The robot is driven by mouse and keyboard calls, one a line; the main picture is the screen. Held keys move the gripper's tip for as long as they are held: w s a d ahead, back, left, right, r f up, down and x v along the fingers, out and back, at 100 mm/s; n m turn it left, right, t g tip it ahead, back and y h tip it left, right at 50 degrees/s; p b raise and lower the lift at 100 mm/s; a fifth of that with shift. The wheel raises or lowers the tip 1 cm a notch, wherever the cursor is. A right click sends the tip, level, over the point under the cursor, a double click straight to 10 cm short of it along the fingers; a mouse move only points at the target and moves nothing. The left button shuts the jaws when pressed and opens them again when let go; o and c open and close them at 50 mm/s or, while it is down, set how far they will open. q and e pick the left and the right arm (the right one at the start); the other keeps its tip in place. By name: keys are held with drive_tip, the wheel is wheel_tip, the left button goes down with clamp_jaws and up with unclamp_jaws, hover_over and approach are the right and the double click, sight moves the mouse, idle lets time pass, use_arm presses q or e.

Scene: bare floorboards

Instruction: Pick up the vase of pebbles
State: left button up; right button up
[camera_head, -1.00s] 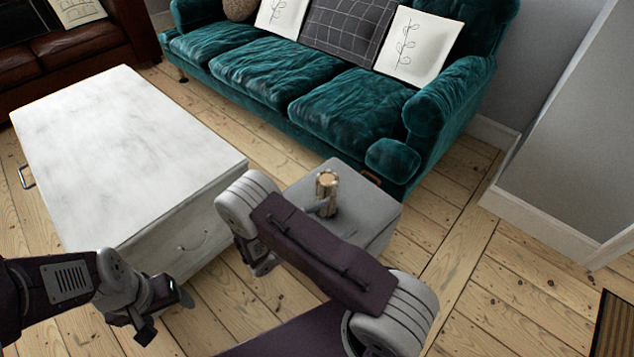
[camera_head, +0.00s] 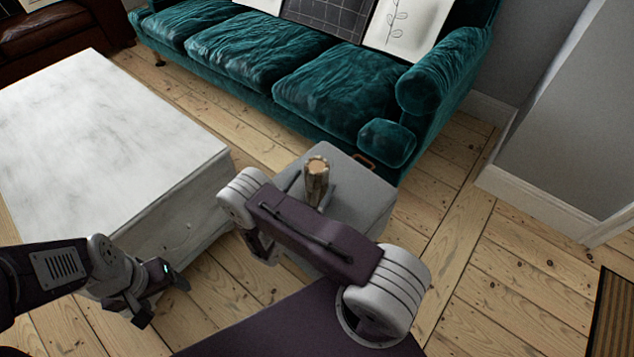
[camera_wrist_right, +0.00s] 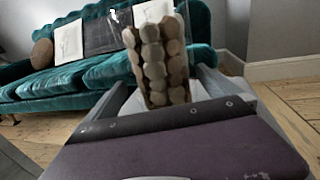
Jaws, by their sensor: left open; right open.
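The vase of pebbles (camera_head: 316,178) is a small brown-beige cylinder standing upright on a grey side table (camera_head: 362,185). In the right wrist view the vase (camera_wrist_right: 158,55) shows large near the middle, with beige rounded pebbles stacked in it. My right gripper (camera_wrist_right: 162,88) is open, with grey finger parts low on both sides of the vase; I cannot tell whether they touch it. My left gripper (camera_head: 165,300) is open and empty, low beside the white table, well away from the vase.
A white coffee table (camera_head: 95,130) stands at left, close to my left arm. A teal sofa (camera_head: 290,75) is behind the side table. A grey wall (camera_head: 570,120) is at right. Bare floorboards (camera_head: 490,300) are clear at lower right.

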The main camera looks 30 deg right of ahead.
drive_tip(key=b+x, duration=0.1)
drive_tip(key=x, duration=0.1)
drive_tip(key=b+x, duration=0.1)
drive_tip(key=x, duration=0.2)
drive_tip(key=shift+s+d, duration=0.2)
drive_tip(key=shift+r, duration=0.1)
drive_tip(key=c, duration=2)
drive_tip(key=shift+r, duration=0.1)
drive_tip(key=s+d+r+p, duration=0.7)
drive_tip(key=s+r+p, duration=0.1)
drive_tip(key=s+r, duration=0.1)
drive_tip(key=shift+d+r, duration=0.15)
drive_tip(key=shift+r, duration=0.75)
